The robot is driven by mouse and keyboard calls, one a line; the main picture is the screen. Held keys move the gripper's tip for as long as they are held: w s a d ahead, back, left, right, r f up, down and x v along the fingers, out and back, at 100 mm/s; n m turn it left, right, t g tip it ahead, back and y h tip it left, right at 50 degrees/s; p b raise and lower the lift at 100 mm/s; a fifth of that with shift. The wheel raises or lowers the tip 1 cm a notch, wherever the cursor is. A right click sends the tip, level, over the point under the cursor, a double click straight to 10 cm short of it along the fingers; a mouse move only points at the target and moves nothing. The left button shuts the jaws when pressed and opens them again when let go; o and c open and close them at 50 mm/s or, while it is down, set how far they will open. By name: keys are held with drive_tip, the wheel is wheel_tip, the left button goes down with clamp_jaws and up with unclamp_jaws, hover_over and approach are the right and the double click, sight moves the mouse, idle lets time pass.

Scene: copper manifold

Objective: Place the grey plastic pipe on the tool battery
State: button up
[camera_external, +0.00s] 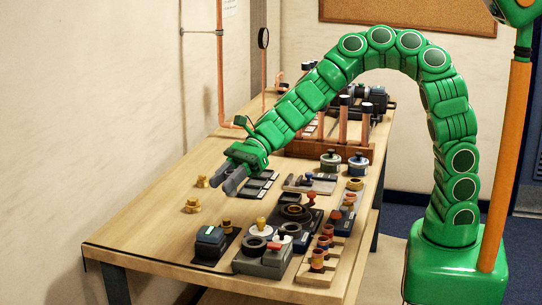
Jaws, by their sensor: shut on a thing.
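My gripper (230,180) is at the end of the green arm, above the left middle of the wooden table. Its dark grey fingers point down and to the left. It is shut on a grey piece that looks like the grey plastic pipe, hard to tell apart from the fingers at this size. A dark blue-grey block (209,240), which looks like the tool battery, sits on a black mat at the table's near left. The gripper is above and behind this block, apart from it.
Grey and black trays with round parts (264,252) and a wooden rack (318,264) fill the near right. A copper pipe manifold (342,125) stands at the back. The table's left strip (140,232) is clear.

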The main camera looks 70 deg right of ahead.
drive_tip(key=w+f, duration=0.1)
drive_tip(key=f, duration=0.1)
drive_tip(key=w+a+f, duration=0.1)
drive_tip(key=w+f, duration=0.1)
drive_tip(key=w+a+f, duration=0.1)
drive_tip(key=w+f, duration=0.1)
drive_tip(key=shift+a+f, duration=0.15)
drive_tip(key=shift+a, duration=0.1)
drive_tip(key=shift+f, duration=1.55)
drive_tip(key=shift+f, duration=0.1)
drive_tip(key=o, duration=1)
drive_tip(key=shift+v, duration=0.85)
drive_tip(key=shift+r+v, duration=0.1)
drive_tip(key=shift+v, duration=2.5)
drive_tip(key=shift+r+v, duration=0.15)
drive_tip(key=shift+v, duration=2.45)
drive_tip(key=shift+w+a, duration=0.1)
